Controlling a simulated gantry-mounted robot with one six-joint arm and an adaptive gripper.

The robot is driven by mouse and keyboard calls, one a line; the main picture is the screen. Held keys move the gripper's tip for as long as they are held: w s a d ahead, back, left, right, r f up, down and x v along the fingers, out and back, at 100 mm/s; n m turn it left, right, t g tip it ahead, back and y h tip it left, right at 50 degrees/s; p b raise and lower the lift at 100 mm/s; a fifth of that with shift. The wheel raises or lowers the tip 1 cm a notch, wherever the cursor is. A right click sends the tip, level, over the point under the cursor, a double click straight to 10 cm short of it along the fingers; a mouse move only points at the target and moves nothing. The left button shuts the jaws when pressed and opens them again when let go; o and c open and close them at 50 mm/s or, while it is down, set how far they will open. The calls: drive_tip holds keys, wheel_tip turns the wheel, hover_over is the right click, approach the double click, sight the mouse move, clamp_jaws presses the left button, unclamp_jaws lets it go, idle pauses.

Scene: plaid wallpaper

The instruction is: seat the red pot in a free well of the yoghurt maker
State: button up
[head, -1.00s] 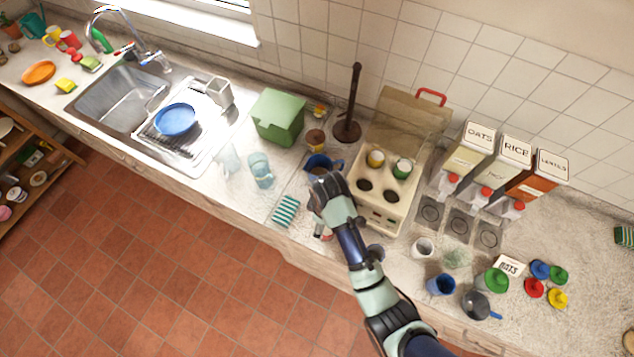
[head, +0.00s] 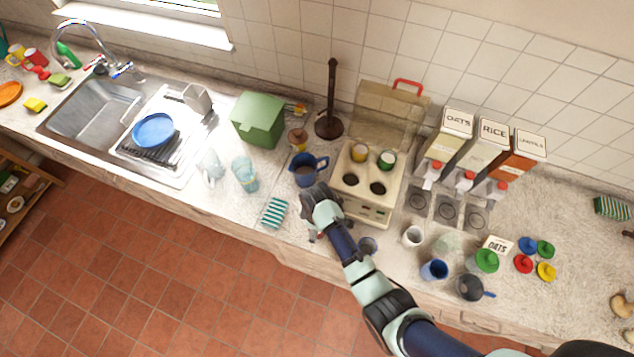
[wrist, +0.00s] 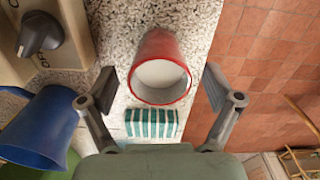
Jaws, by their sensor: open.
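The red pot (wrist: 159,42), with white contents, stands near the counter's front edge in the wrist view. My gripper (wrist: 159,76) is open, with one finger on each side of the pot and gaps showing. In the head view my gripper (head: 314,222) is beside the yoghurt maker's front left, and my arm mostly hides the red pot. The cream yoghurt maker (head: 346,201) has its lid raised at the back. A yellow pot (head: 359,152) and a green pot (head: 386,159) sit in its back wells. Its two front wells (head: 351,180) are empty and dark.
A blue jug (head: 306,171) stands left of the yoghurt maker, close to my gripper. Dispensers, cups and coloured lids occupy the right side. A tall dark stand (head: 331,100) rises behind.

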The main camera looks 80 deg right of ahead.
drive_tip(key=shift+c, duration=0.2)
drive_tip(key=c, duration=1.4)
drive_tip(key=shift+r, duration=0.25)
wheel_tip(320, 180, up, 20)
drive_tip(key=p, duration=0.7)
drive_tip(key=shift+f+p, duration=0.2)
drive_tip(key=shift+p, duration=0.15)
